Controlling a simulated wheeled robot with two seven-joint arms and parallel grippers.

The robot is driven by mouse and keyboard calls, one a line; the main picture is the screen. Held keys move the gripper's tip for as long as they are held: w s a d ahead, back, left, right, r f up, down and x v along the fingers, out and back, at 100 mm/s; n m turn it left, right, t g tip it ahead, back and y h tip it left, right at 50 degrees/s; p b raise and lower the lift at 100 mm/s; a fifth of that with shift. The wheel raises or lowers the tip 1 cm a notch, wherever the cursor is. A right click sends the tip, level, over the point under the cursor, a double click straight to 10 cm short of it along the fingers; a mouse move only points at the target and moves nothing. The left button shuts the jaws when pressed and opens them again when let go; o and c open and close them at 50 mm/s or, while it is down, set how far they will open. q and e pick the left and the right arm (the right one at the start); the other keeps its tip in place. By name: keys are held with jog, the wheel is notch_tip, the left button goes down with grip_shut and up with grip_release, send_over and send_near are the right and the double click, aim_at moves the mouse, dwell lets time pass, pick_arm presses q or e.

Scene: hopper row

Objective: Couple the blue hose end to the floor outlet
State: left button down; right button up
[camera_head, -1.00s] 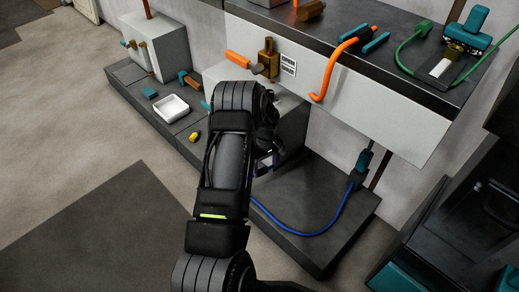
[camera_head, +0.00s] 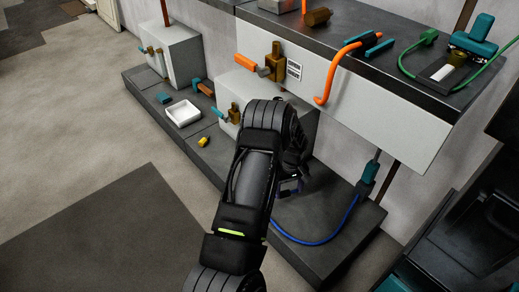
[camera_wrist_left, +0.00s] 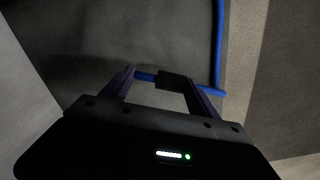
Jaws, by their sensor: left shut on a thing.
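The blue hose (camera_head: 318,240) hangs from a teal coupling (camera_head: 367,179) under the bench and curves over the low dark plinth to my left gripper (camera_head: 290,184). In the left wrist view the gripper (camera_wrist_left: 163,88) is shut on the blue hose end (camera_wrist_left: 172,81), a dark sleeve with blue on both sides, lying across between the fingers. In the head view my arm hides most of the hose end. A low brass valve (camera_head: 234,113) with a teal handle is on a small white box, left of my gripper. I cannot tell whether it is the floor outlet. My right gripper is not in view.
A white tray (camera_head: 183,114) and a yellow piece (camera_head: 203,141) lie on the plinth at left. A brass valve with an orange lever (camera_head: 245,64) sits on the white wall panel. An orange hose (camera_head: 330,85) hangs off the bench. The floor at left is clear.

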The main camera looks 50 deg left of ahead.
pick_arm(q)
jog(key=shift+f+b, duration=1.55)
jog(key=shift+f, duration=0.55)
jog(key=shift+c, duration=0.6)
grip_release()
jog(key=shift+r+p, duration=1.05)
jog(key=shift+r, duration=0.45)
